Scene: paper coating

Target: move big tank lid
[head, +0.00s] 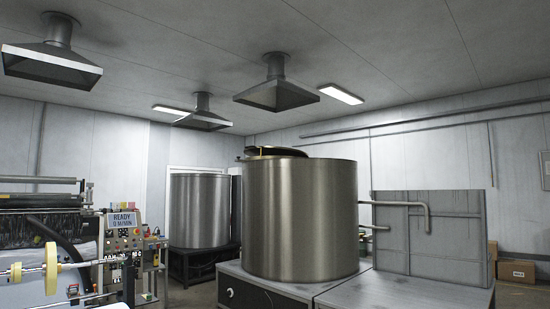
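The big tank (300,220) is a tall brushed-steel cylinder on a grey platform, right of the middle of the head view. Its dark lid (276,151) shows at the top, above the rim at the back left, and looks slightly tilted. A small yellowish part sits by the lid's left end. Most of the lid is hidden behind the rim, so I cannot tell how it rests. Neither of my grippers is in view.
Another steel tank (199,210) stands behind on the left. A coating machine with a control panel (123,232) is at the left. Pipes (400,204) and a grey upright panel (445,235) are right of the big tank. Exhaust hoods (276,95) hang overhead.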

